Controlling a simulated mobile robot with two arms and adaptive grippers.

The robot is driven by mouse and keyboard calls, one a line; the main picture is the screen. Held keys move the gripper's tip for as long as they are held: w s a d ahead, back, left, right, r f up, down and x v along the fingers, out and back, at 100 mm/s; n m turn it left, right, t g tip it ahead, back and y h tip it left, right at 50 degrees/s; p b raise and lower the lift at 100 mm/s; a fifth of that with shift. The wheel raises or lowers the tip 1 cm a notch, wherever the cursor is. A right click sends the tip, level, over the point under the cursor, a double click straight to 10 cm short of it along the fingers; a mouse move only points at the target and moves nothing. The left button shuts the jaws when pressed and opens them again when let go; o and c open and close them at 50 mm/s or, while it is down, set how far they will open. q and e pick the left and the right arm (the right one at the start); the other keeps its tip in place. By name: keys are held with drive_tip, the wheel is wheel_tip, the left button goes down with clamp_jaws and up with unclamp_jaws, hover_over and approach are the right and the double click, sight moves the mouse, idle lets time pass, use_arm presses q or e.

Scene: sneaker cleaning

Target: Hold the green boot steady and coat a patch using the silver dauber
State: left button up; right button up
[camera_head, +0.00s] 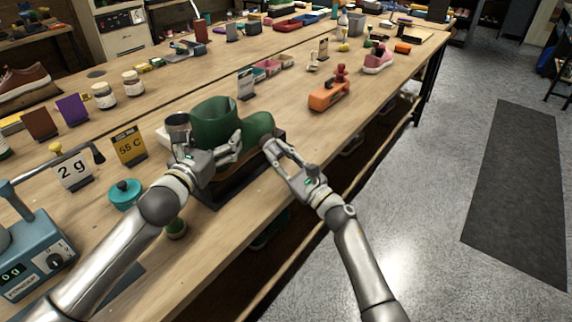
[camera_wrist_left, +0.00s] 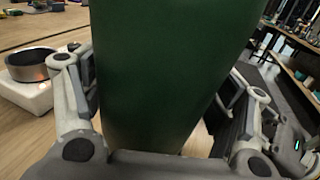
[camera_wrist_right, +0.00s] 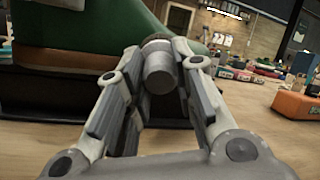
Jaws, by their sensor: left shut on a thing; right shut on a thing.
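The green boot (camera_head: 258,124) stands on a dark stand (camera_head: 236,186) at the bench's front edge, toe pointing right. My left gripper (camera_head: 232,148) is shut on the boot's shaft; in the left wrist view the green shaft (camera_wrist_left: 155,70) fills the space between the fingers. My right gripper (camera_head: 276,150) is at the toe end. In the right wrist view it is shut on the silver dauber (camera_wrist_right: 160,72), a short grey cylinder whose darker far end (camera_wrist_right: 156,42) overlaps the green toe (camera_wrist_right: 95,22). I cannot tell whether the dauber touches the boot. Its coating is not visible.
A silver cup on a white block (camera_wrist_left: 30,92) stands left of the boot. A teal pot (camera_head: 124,194), a 55 C card (camera_head: 129,146) and a scale (camera_head: 40,250) are further left.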

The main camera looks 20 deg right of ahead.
drive_tip(key=shift+w+a, duration=0.1)
drive_tip(key=shift+w+d, duration=0.55)
drive_tip(key=shift+d, duration=0.2)
drive_tip(key=shift+w+d, duration=0.5)
drive_tip(key=shift+d, duration=0.2)
drive_tip(key=shift+w+a, duration=0.1)
drive_tip(key=shift+w, duration=0.05)
drive_tip(key=shift+w+d, duration=1.25)
drive_tip(key=shift+d, duration=0.05)
drive_tip(key=shift+w+a, duration=0.15)
drive_tip(key=shift+a, duration=0.05)
